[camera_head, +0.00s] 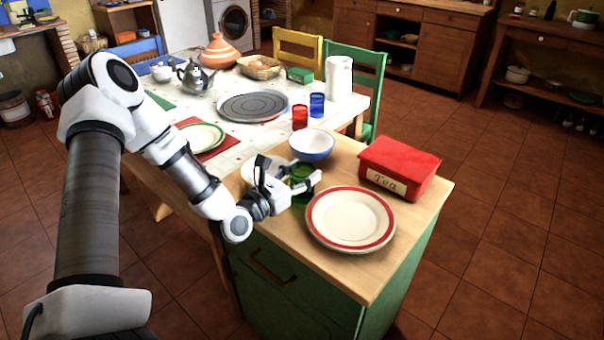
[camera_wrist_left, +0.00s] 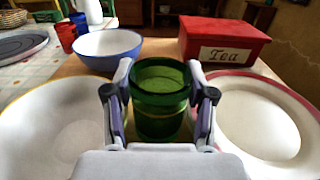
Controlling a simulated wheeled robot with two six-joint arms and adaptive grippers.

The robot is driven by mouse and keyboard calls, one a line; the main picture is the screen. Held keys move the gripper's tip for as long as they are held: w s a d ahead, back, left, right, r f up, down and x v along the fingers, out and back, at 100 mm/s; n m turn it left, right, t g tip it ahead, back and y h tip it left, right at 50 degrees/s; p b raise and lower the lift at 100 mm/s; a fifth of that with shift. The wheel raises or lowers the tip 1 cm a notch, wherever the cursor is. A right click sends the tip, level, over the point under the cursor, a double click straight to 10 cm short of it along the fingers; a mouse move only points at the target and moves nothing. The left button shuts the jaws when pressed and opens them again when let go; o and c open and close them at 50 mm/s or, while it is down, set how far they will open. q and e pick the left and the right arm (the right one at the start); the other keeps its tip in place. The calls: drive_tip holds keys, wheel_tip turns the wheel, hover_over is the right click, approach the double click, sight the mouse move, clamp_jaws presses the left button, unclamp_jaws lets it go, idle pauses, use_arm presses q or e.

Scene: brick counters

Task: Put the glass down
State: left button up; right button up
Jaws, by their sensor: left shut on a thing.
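A green glass (camera_wrist_left: 160,100) stands upright between the fingers of my left gripper (camera_head: 290,182), which is shut on it. In the head view the glass (camera_head: 302,184) is partly hidden by the fingers. It is over the wooden top of the green counter (camera_head: 375,265), between a white plate with a red rim (camera_head: 350,219) and a pale dish with a yellow rim (camera_wrist_left: 50,130). I cannot tell whether its base touches the wood. My right gripper is not in view.
A red tea box (camera_head: 398,167) sits right of a blue bowl (camera_head: 311,145) behind the glass. Red (camera_head: 300,117) and blue (camera_head: 317,105) glasses stand on the white-covered table beyond. Free wood is narrow around the glass; the counter's front right corner is clear.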

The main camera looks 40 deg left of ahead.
use_arm(q)
drive_tip(key=shift+f, duration=0.2)
drive_tip(key=o, duration=1.3)
drive_tip(key=shift+c, duration=0.2)
